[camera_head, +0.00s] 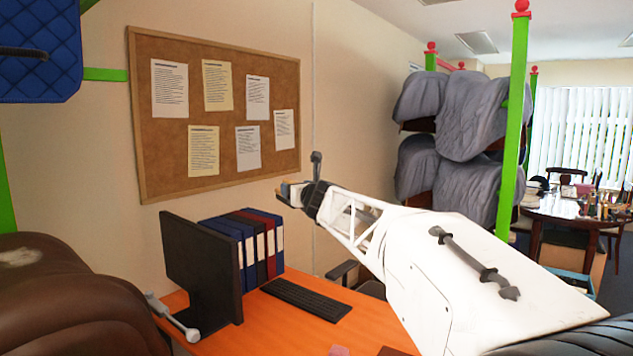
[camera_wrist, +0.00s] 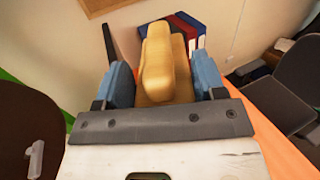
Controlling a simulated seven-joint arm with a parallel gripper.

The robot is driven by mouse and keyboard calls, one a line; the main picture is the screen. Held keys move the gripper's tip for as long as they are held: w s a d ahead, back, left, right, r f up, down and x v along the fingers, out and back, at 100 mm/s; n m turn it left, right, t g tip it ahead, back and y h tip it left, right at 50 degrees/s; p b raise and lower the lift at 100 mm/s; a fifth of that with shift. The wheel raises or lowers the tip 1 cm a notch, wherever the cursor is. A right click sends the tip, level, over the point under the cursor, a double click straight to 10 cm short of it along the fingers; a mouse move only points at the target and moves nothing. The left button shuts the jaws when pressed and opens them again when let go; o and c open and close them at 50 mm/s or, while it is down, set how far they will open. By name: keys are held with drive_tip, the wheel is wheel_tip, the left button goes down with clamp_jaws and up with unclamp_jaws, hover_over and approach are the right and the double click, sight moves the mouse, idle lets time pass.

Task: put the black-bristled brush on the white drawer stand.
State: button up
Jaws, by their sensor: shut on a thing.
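My gripper (camera_head: 296,193) is raised in front of the wall, above and behind the orange desk. In the wrist view its two blue fingers (camera_wrist: 164,82) are closed on the sides of a tan wooden brush (camera_wrist: 158,62). The brush sticks out forward, away from the wrist. Its bristles are hidden from both views, so I cannot see their colour. In the head view only a small tan part shows at the fingertips. I cannot make out the white drawer stand in either view.
On the desk (camera_head: 357,325) are a black monitor (camera_head: 200,270), several binders (camera_head: 262,245), a keyboard (camera_head: 305,299) and a pale grey tool (camera_head: 171,318). A brown saddle (camera_head: 70,300) stands front left. Covered saddles (camera_head: 465,170) hang on green posts at right.

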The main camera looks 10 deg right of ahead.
drive_tip(key=s+a+f+n+g+y, duration=0.4)
drive_tip(key=a+f+n+g+y, duration=0.15)
drive_tip(key=a+f, duration=0.75)
drive_tip(key=s+a+f+n+g+y, duration=0.3)
drive_tip(key=a+f+n+g+y, duration=0.3)
drive_tip(key=a+f, duration=0.65)
drive_tip(key=s+a+f+g, duration=0.1)
drive_tip(key=s+a+f, duration=0.2)
drive_tip(key=s+f, duration=0.4)
drive_tip(key=s+a+f+n+g, duration=0.1)
drive_tip(key=s+f, duration=0.7)
drive_tip(key=f, duration=0.9)
drive_tip(key=s+a+f+n+g, duration=0.1)
drive_tip(key=s+a+f+g, duration=0.2)
drive_tip(key=f, duration=0.9)
drive_tip(key=s+a, duration=0.2)
drive_tip(key=s, duration=0.2)
drive_tip(key=shift+s+a, duration=0.3)
drive_tip(key=shift+a, duration=0.1)
drive_tip(key=shift+f, duration=0.25)
drive_tip(key=shift+f, duration=3.2)
drive_tip(key=shift+f, duration=0.6)
